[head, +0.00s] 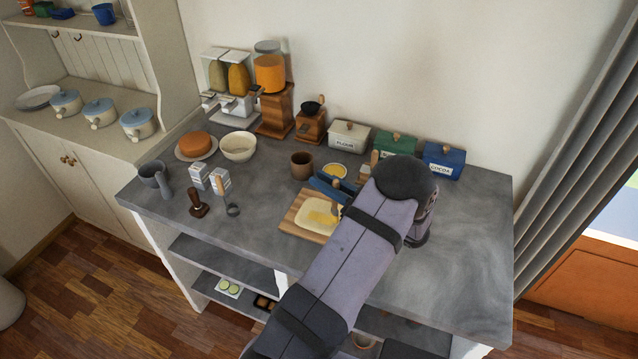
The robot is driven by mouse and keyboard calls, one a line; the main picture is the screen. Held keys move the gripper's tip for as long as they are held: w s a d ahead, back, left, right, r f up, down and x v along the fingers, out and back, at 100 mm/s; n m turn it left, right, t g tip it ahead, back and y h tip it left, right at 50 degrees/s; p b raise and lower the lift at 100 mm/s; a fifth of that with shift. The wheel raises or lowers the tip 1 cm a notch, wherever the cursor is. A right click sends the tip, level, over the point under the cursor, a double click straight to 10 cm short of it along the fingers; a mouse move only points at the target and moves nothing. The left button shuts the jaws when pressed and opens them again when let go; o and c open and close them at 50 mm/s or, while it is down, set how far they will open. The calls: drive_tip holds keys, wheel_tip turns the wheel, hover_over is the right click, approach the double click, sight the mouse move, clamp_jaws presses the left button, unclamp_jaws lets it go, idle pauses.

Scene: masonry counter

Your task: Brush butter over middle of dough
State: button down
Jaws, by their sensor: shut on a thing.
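The pale, flat dough (300,218) lies on a wooden board (296,230) at the middle of the counter. A yellow patch of butter (320,217) shows on its middle. A small bowl of yellow butter (335,171) stands just behind the board. My gripper (342,195), with blue parts, is low over the back right of the board, close to the dough. My own arm and wrist hide much of it and the board's right side. It is shut on the brush, which is mostly hidden; I cannot tell whether the bristles touch the dough.
A brown cup (302,165), a cream bowl (239,146) and an orange cake (195,144) stand behind and left. Flour (349,137), green and cocoa (443,160) canisters line the wall. A stamp (198,205) and cartons stand left. The counter's right end is clear.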

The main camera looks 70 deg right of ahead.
wheel_tip(320, 180, up, 6)
drive_tip(key=p, duration=0.4)
drive_tip(key=shift+w, duration=0.15)
idle(0.3)
